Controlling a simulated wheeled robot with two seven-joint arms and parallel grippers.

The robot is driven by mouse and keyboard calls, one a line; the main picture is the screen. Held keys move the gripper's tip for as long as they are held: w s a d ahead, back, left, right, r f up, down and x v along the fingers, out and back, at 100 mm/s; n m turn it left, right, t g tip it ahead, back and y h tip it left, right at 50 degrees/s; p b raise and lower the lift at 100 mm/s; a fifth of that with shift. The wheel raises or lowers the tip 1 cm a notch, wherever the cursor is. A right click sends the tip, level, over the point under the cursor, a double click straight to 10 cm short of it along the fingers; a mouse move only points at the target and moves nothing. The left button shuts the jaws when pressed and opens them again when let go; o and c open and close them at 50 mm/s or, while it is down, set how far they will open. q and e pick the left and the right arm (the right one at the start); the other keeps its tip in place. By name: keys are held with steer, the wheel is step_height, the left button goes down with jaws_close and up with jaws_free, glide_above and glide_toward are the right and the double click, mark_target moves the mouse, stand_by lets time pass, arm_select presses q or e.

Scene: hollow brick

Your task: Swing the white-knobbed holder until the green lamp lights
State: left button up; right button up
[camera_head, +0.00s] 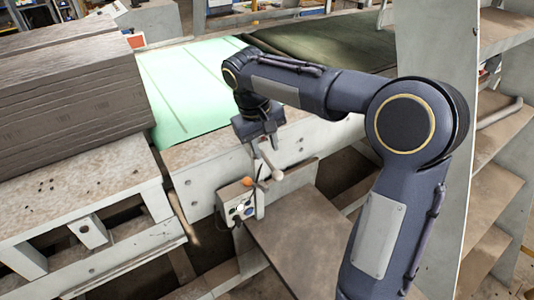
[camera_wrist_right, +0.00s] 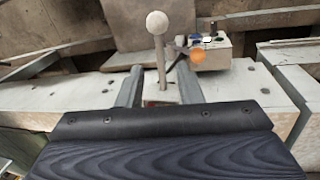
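The white-knobbed holder (camera_head: 270,160) is a pale rod with a round white knob at the front edge of the bench. In the right wrist view its knob (camera_wrist_right: 157,22) is at the top centre and its shaft runs down between my fingers. My right gripper (camera_head: 264,140) is at the holder's base end. Its two fingers (camera_wrist_right: 160,90) stand apart on either side of the shaft, with a visible gap to each. A small control box (camera_head: 240,203) with an orange ball and small knobs is beside the holder. I cannot make out a lit green lamp. My left gripper is out of view.
A stack of grey-brown slabs (camera_head: 70,85) sits on the pale bench (camera_head: 75,195) at the left. A light green belt (camera_head: 185,85) lies behind my right gripper. A brown board (camera_head: 300,240) is below the control box. Shelves (camera_head: 495,190) stand at the right.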

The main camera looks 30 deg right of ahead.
mark_target(270, 164)
steer(key=f, duration=0.2)
steer(key=d+f, duration=0.1)
steer(key=f, duration=0.1)
steer(key=shift+f, duration=0.4)
steer(key=shift+c, duration=0.3)
jaws_close()
